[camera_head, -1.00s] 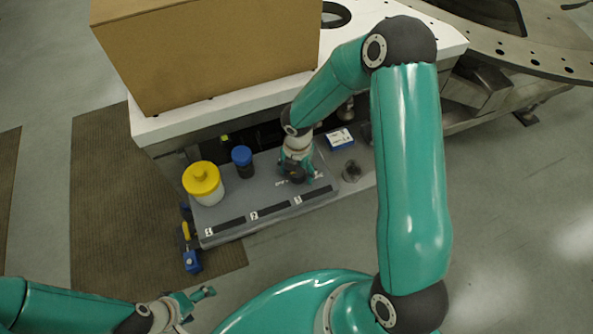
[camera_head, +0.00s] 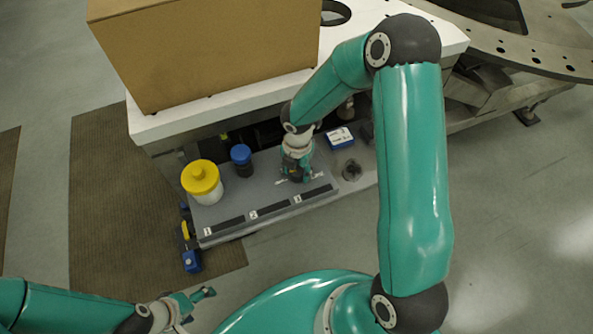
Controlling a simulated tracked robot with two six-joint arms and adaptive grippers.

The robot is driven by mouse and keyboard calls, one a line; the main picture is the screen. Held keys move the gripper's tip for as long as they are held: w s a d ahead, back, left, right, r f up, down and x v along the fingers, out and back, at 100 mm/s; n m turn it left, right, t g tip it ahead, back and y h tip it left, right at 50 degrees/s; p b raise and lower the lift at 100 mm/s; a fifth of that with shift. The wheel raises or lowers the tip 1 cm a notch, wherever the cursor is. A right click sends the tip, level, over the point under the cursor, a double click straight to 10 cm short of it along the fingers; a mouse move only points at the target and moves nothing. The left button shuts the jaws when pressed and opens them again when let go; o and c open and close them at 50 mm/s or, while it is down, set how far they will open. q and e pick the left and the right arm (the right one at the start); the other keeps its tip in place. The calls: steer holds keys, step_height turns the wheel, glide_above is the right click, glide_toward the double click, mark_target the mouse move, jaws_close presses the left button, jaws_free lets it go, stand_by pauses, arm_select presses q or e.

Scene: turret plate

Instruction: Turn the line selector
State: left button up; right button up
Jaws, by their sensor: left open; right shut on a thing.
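My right gripper (camera_head: 297,176) reaches down onto the grey shelf from above. It is shut on the dark line selector, which is mostly hidden under the fingers and wrist. White markings show on the shelf beside the gripper. The shelf (camera_head: 262,190) carries several dark strips with numbered labels along its front edge. My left gripper (camera_head: 203,300) is open and empty at the bottom left, away from the shelf.
A large cardboard box (camera_head: 205,50) stands on the white top behind.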

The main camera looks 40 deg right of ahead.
steer(key=m+b, duration=0.2)
steer(key=m, duration=0.1)
steer(key=shift+w+f+b, duration=0.1)
steer(key=shift+f+b, duration=0.1)
steer(key=shift+b, duration=0.1)
steer(key=m+b, duration=0.3)
steer(key=m, duration=0.1)
steer(key=shift+m+b, duration=0.3)
steer(key=shift+m, duration=0.1)
steer(key=m+b, duration=0.3)
steer(key=m, duration=0.1)
steer(key=m+b, duration=0.2)
steer(key=m, duration=0.2)
steer(key=shift+r+b, duration=0.1)
steer(key=shift+b, duration=0.25)
steer(key=m+b, duration=0.3)
steer(key=m, duration=0.2)
steer(key=shift+r+m+b, duration=0.2)
steer(key=shift+m+b, duration=0.65)
steer(key=shift+m, duration=1.65)
steer(key=o, duration=1.1)
steer(key=shift+o, duration=0.2)
